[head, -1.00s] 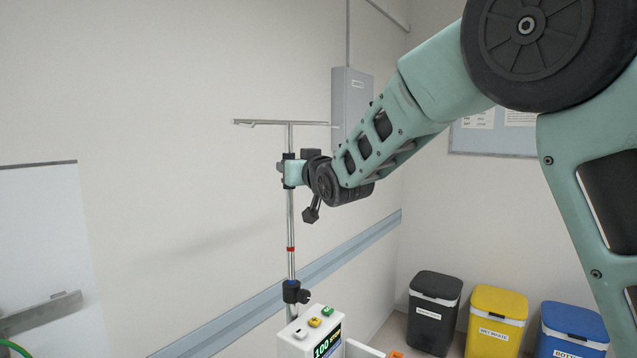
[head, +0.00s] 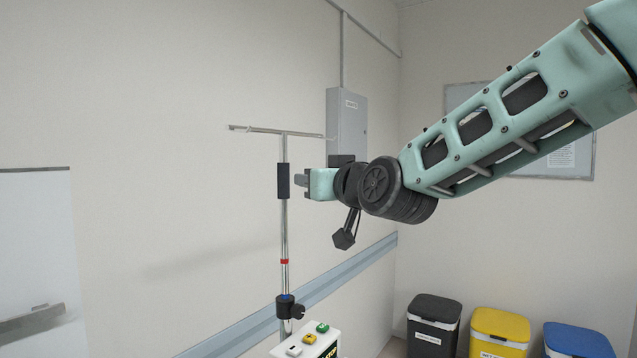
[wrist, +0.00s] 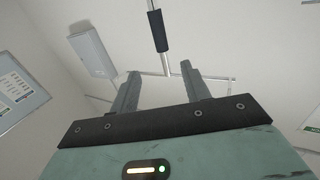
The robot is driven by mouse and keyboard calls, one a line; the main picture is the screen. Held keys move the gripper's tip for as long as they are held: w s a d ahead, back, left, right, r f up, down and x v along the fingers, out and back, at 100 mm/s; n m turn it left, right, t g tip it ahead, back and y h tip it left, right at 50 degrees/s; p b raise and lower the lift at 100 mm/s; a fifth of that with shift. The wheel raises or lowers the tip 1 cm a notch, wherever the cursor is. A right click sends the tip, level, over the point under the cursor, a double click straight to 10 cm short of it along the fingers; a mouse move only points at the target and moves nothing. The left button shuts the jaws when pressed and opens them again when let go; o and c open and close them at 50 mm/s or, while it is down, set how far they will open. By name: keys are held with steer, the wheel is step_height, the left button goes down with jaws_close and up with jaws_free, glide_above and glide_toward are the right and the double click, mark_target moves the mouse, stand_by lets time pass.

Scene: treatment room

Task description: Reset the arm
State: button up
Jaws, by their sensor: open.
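My gripper (head: 301,181) is in the middle of the head view, to the right of the upper pole of an IV stand (head: 284,228). A gap shows between its fingertips and the black grip (head: 283,181) on the pole. In the wrist view my gripper's two fingers (wrist: 160,72) are spread with nothing between them. The pole's black grip (wrist: 158,31) lies ahead of the fingertips there, with the stand's crossbar also in sight. The stand is upright; its lower end is hidden.
Black (head: 434,325), yellow (head: 497,333) and blue (head: 578,341) bins stand at the lower right. A grey wall box (head: 347,125) hangs behind. A white panel (head: 35,240) is at left.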

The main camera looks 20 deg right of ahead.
stand_by(0.3)
steer(key=s+a+f+n+g+y+b, duration=0.1)
steer(key=s+a+f+g, duration=0.2)
steer(key=s+f, duration=0.3)
steer(key=s+a+f+n+g, duration=0.1)
steer(key=s+a+f+g, duration=0.25)
steer(key=f, duration=0.45)
steer(key=s+a+f+n+g+y+b, duration=0.1)
steer(key=s+a+f+n+g, duration=0.2)
steer(key=f, duration=0.4)
steer(key=s+d+f+g+h, duration=0.1)
steer(key=s+f+g, duration=0.1)
steer(key=s+f, duration=0.2)
steer(key=s+d+f+g+h+b, duration=0.1)
steer(key=s+f+g, duration=0.2)
steer(key=s, duration=0.7)
steer(key=s+d+f+n+g+h, duration=0.1)
steer(key=s+f+g+h, duration=0.1)
steer(key=s+f, duration=0.4)
steer(key=shift+s+d+g+b, duration=0.15)
steer(key=shift+s+g+b, duration=0.15)
steer(key=shift+s+g, duration=0.5)
